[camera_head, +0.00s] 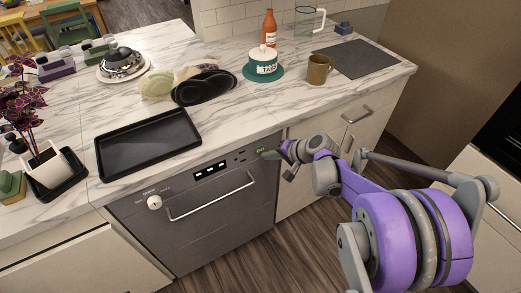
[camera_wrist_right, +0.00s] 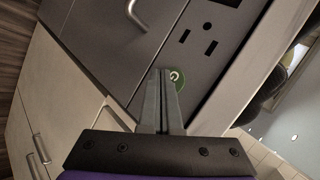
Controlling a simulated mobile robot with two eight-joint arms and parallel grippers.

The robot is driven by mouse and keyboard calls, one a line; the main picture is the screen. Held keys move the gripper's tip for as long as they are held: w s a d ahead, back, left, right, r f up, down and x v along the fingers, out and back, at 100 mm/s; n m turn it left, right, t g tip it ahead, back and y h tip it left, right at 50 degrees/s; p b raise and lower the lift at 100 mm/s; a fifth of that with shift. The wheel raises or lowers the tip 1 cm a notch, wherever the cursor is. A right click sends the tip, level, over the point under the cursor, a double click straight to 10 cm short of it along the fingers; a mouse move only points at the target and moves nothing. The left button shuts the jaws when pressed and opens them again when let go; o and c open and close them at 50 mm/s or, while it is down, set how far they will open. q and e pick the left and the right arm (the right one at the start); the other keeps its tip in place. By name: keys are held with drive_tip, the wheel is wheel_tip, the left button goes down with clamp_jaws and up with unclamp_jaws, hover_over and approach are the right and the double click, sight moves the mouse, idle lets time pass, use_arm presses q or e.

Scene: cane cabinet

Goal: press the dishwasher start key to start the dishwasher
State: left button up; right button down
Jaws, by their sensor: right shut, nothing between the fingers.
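The dishwasher (camera_head: 225,215) is a dark grey front under the counter, with a bar handle, a white dial (camera_head: 154,202) and a small display. The start key (camera_head: 260,150) is green and sits at the right end of the control panel. In the right wrist view the green key (camera_wrist_right: 177,77) shows a white power symbol and is partly covered by my fingers. My right gripper (camera_head: 271,155) is shut and empty, its tips at the key; they also show in the wrist view (camera_wrist_right: 162,73). I cannot tell if they touch it. My left gripper is not in view.
A black tray (camera_head: 148,143) lies on the marble counter above the dishwasher. A brown mug (camera_head: 319,69), a cake (camera_head: 263,61), an orange bottle (camera_head: 269,28) and a glass pitcher (camera_head: 309,20) stand farther back. Pale cabinets with bar handles (camera_head: 355,115) adjoin the dishwasher.

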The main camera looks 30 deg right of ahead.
drive_tip(key=shift+w, duration=0.1)
idle(0.4)
drive_tip(key=shift+w, duration=0.35)
drive_tip(key=shift+w, duration=0.35)
idle(0.6)
drive_tip(key=shift+s, duration=0.8)
drive_tip(key=s, duration=0.5)
drive_tip(key=shift+d, duration=0.2)
drive_tip(key=shift+a, duration=0.1)
idle(0.8)
